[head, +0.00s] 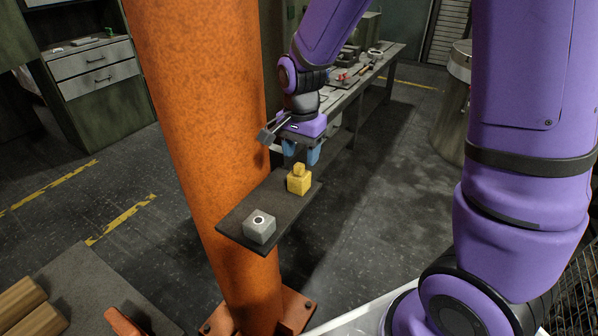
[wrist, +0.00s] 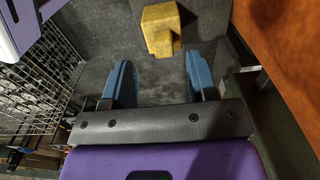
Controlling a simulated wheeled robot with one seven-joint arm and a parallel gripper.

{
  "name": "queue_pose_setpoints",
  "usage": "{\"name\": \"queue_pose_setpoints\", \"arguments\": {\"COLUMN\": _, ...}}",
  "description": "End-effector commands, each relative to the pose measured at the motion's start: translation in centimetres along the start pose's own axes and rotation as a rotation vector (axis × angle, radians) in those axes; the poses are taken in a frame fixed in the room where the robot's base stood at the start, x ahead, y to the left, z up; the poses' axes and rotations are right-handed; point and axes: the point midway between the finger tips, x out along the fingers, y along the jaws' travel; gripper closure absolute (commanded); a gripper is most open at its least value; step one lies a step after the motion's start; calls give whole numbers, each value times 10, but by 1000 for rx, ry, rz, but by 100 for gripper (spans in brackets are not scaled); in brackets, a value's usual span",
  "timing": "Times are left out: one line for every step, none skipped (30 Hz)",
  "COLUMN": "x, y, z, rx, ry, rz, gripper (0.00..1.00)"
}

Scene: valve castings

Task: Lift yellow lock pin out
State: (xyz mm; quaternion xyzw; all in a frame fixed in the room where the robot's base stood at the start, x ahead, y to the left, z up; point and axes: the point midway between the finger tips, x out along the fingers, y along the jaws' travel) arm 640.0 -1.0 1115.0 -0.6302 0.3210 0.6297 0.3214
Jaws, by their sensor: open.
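The yellow lock pin (head: 299,181) is a block with a smaller knob on top. It stands on a dark narrow shelf (head: 234,217) beside the orange column. In the wrist view the yellow lock pin (wrist: 160,27) lies beyond the fingertips, near the top middle. My gripper (head: 301,155) is just behind and above the pin in the head view. Its two blue fingers (wrist: 161,78) are apart with nothing between them. I cannot tell the exact gap between fingers and pin.
The orange column (head: 205,120) rises close along the shelf's left side. A long workbench (head: 385,55) with tools stands behind. A wire basket (wrist: 35,85) shows at left in the wrist view.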

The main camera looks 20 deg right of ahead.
Motion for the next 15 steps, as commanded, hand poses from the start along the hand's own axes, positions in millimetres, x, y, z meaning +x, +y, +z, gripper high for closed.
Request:
{"name": "queue_pose_setpoints", "arguments": {"x": 8, "y": -1, "z": 1, "rx": -1, "ry": -2, "rz": 4, "gripper": 47}}
{"name": "queue_pose_setpoints", "arguments": {"x": 13, "y": -2, "z": 1, "rx": -1, "ry": -2, "rz": 4, "gripper": 47}}
{"name": "queue_pose_setpoints", "arguments": {"x": 18, "y": -4, "z": 2, "rx": -1, "ry": -2, "rz": 4, "gripper": 47}}
{"name": "queue_pose_setpoints", "arguments": {"x": 22, "y": -5, "z": 2, "rx": -1, "ry": -2, "rz": 4, "gripper": 47}}
{"name": "queue_pose_setpoints", "arguments": {"x": 26, "y": -4, "z": 2, "rx": 0, "ry": -2, "rz": 5, "gripper": 47}}
{"name": "queue_pose_setpoints", "arguments": {"x": 31, "y": -4, "z": 2, "rx": 0, "ry": -2, "rz": 4, "gripper": 47}}
{"name": "queue_pose_setpoints", "arguments": {"x": 33, "y": -4, "z": 2, "rx": 0, "ry": -2, "rz": 3, "gripper": 47}}
{"name": "queue_pose_setpoints", "arguments": {"x": 36, "y": -4, "z": 2, "rx": 0, "ry": -2, "rz": 3, "gripper": 47}}
{"name": "queue_pose_setpoints", "arguments": {"x": 38, "y": -4, "z": 2, "rx": -1, "ry": -2, "rz": 3, "gripper": 47}}
{"name": "queue_pose_setpoints", "arguments": {"x": 39, "y": -4, "z": 2, "rx": -1, "ry": -1, "rz": 3, "gripper": 47}}
{"name": "queue_pose_setpoints", "arguments": {"x": 40, "y": -4, "z": 2, "rx": -1, "ry": -1, "rz": 2, "gripper": 47}}
{"name": "queue_pose_setpoints", "arguments": {"x": 41, "y": -4, "z": 2, "rx": -1, "ry": -1, "rz": 1, "gripper": 47}}
{"name": "queue_pose_setpoints", "arguments": {"x": 41, "y": -4, "z": 2, "rx": -1, "ry": 0, "rz": 1, "gripper": 47}}
{"name": "queue_pose_setpoints", "arguments": {"x": 40, "y": -4, "z": 2, "rx": -1, "ry": 0, "rz": 1, "gripper": 47}}
{"name": "queue_pose_setpoints", "arguments": {"x": 40, "y": -4, "z": 2, "rx": -1, "ry": 0, "rz": 0, "gripper": 47}}
